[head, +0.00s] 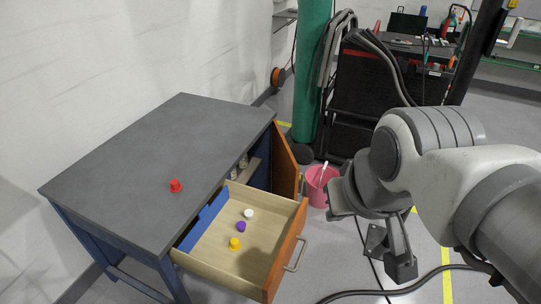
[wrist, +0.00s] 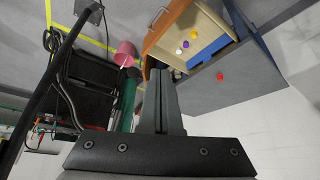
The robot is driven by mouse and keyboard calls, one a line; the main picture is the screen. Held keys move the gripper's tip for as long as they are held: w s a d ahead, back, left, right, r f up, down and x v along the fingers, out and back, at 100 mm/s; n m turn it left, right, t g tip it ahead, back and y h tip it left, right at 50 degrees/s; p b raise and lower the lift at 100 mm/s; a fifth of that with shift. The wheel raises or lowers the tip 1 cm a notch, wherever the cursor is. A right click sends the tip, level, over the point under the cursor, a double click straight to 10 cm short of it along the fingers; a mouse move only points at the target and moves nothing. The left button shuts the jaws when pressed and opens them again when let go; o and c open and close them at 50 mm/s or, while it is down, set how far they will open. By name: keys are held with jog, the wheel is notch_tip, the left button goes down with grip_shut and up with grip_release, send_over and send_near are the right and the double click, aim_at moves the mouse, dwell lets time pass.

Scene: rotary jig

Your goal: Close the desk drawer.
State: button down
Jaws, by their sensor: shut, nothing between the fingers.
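The grey-topped desk (head: 150,150) stands against the wall. Its drawer (head: 268,250) is pulled well out, with a wooden front and a metal handle (head: 297,254). Inside lie a white (head: 248,213), a purple (head: 241,227) and a yellow piece (head: 234,243). The drawer also shows at the top of the wrist view (wrist: 172,38). My gripper (head: 402,268) is shut and empty, to the right of the drawer front and apart from it. Its closed fingers point up the wrist view (wrist: 160,75).
A red piece (head: 175,185) sits on the desk top. An orange cabinet door (head: 285,165) stands open beside the drawer. A pink bucket (head: 318,188), a green cylinder (head: 311,70) and a black cart (head: 370,95) stand behind. Cables lie on the floor.

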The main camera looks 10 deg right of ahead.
jog(key=w+f+m+g+y+b, duration=0.1)
jog(key=w+f+m+b, duration=0.35)
jog(key=f, duration=0.35)
jog(key=w+f+m+g+y+b, duration=0.1)
jog(key=w+f+m+b, duration=0.25)
jog(key=f+m, duration=0.35)
jog(key=m+g+y+b, duration=0.1)
jog(key=m+y+b, duration=0.1)
jog(key=m+b, duration=0.95)
send_over(281, 270)
jog(key=s+d+p, duration=0.1)
jog(key=d+p, duration=0.1)
notch_tip(281, 270, down, 29)
jog(key=m, duration=0.1)
jog(key=shift+s, duration=0.2)
jog(key=shift+a, duration=0.1)
